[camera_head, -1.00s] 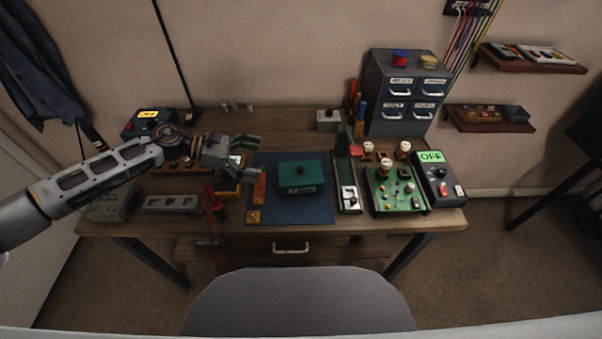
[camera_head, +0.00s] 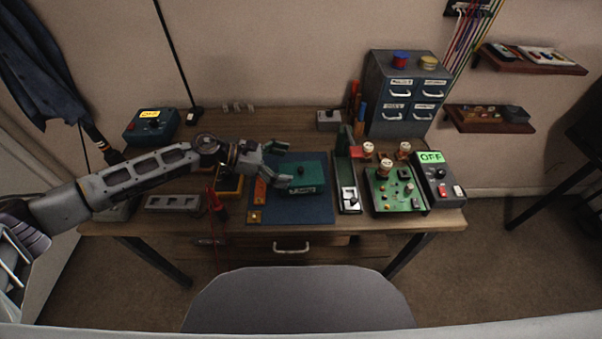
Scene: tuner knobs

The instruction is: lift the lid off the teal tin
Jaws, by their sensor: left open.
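The teal tin (camera_head: 308,181) sits on the blue mat (camera_head: 298,213) in the middle of the bench, its lid on, with a small dark knob (camera_head: 300,171) on top. My left gripper (camera_head: 285,165) reaches in from the left and is open. Its fingers are at the tin's left side, one near the back left corner and one near the front left. I cannot tell whether they touch the tin. The knob is to the right of the fingertips. My right gripper is not in view.
A green circuit board (camera_head: 396,191) with several knobs and a dark box reading OFF (camera_head: 438,178) stand on the right. A grey drawer cabinet (camera_head: 405,92) is behind. A yellow meter (camera_head: 229,185) and red probes (camera_head: 216,202) lie beneath and left of my arm.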

